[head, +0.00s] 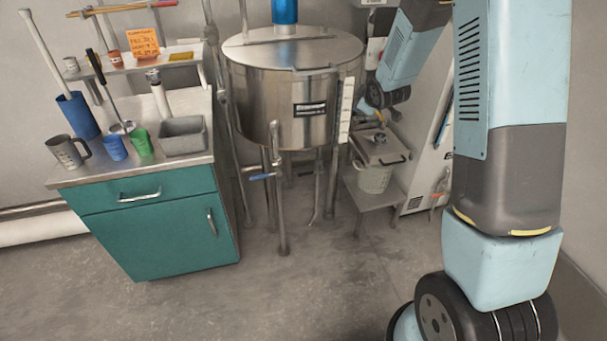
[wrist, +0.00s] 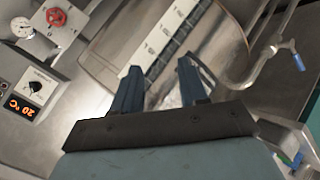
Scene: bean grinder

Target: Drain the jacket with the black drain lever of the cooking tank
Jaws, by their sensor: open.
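The steel cooking tank (head: 265,105) stands on legs at the back centre in the head view, with a dark label and a white scale strip on its front. Its side and the white scale strip (wrist: 165,38) fill the upper middle of the wrist view. My gripper (wrist: 159,70) is open, its two blue fingers apart and nothing visibly held, pointing toward the tank side by the strip. A blue-handled lever (head: 262,177) sits on a pipe at the tank's front left; a blue handle (wrist: 298,62) also shows at the wrist view's right. I cannot make out the black drain lever.
A teal cabinet (head: 165,235) with cups and a grey tray (head: 183,137) stands left. A low side table (head: 375,197) holding a bucket (head: 374,178) stands right of the tank. A panel with a red knob (wrist: 56,16) is close left in the wrist view. The front floor is clear.

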